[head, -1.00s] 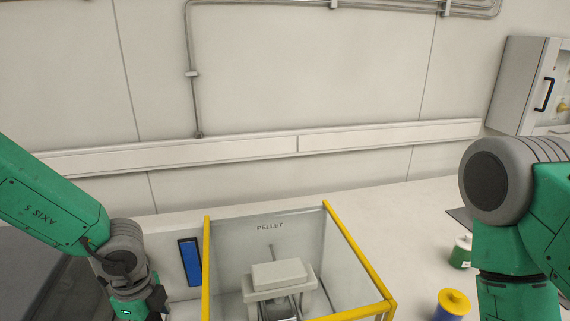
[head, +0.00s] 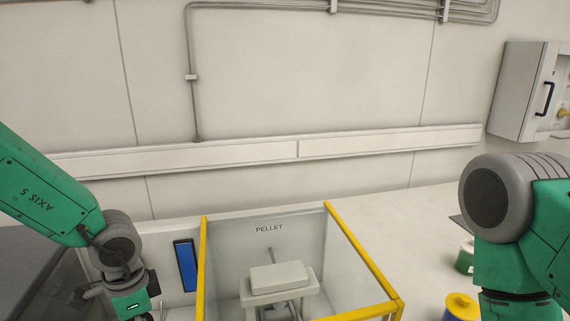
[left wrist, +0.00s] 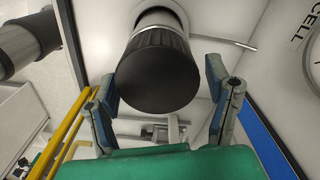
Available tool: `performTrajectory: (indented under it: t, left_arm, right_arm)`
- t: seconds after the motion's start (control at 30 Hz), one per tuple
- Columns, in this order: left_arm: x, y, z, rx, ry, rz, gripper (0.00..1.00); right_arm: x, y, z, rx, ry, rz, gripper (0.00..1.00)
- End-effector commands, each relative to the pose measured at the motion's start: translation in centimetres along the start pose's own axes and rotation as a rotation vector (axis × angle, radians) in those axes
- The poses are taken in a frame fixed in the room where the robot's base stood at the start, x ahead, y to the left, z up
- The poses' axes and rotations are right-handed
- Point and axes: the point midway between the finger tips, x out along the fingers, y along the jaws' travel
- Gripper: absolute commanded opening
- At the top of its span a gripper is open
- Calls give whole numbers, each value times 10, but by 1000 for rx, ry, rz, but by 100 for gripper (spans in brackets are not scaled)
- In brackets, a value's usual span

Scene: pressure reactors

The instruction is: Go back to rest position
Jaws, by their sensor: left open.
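My left gripper (head: 132,306) is at the lower left of the head view, left of the yellow-framed PELLET enclosure (head: 204,262). In the left wrist view my left gripper (left wrist: 160,88) has its two blue-grey finger pads spread apart. A black ribbed cylindrical knob (left wrist: 158,72) shows between and beyond the pads; whether they touch it I cannot tell. No held object shows. My right arm comes in at the right of the head view, but its gripper is out of frame.
Inside the enclosure stands a white block-shaped device (head: 278,278). A blue panel (head: 186,265) is just left of it. A yellow-lidded container (head: 461,307) and a green-and-white container (head: 465,257) stand near my right arm. A wall cabinet (head: 520,90) hangs at the right.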

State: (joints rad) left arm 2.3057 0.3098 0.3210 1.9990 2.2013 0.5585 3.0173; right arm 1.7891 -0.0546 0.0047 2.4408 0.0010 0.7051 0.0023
Motion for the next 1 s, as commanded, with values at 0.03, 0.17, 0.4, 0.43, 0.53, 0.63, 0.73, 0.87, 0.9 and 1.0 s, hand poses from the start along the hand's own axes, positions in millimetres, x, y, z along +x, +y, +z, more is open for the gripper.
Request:
performTrajectory:
  t: [0.03, 0.17, 0.4, 0.43, 0.53, 0.63, 0.73, 0.87, 0.9, 1.0]
  left_arm:
    - [0, 0, 0, 1, 0, 0, 69]
    - [0, 0, 0, 1, 0, 0, 23]
    - [-1, 1, 0, 62, 0, 3, 17]
    - [-2, 2, 1, 93, -1, 3, 17]
    - [-3, 3, 1, 221, 0, 4, 17]
    - [-3, 4, 2, 346, 0, 4, 17]
    - [-2, 5, 2, 467, -1, 4, 17]
    - [-2, 6, 3, 608, 0, 3, 17]
    - [-2, 7, 3, 642, 0, 2, 17]
    - [-1, 7, 3, 693, 0, 1, 17]
  right_arm:
    - [0, 0, 0, 0, 0, 0, 76]
    - [0, 0, 0, 0, 0, 0, 76]
    - [-6, 0, 0, 0, 0, 0, 76]
    - [-9, 0, -1, 0, 0, 0, 76]
    - [-18, 0, -1, 0, 0, 0, 76]
    - [-26, 0, -2, 0, 0, 0, 76]
    - [-34, 0, -2, 0, 0, 0, 76]
    - [-44, 0, -2, 0, 0, 0, 76]
    - [-45, 0, -3, 0, 0, 0, 76]
    - [-47, 0, -3, 0, 0, 0, 76]
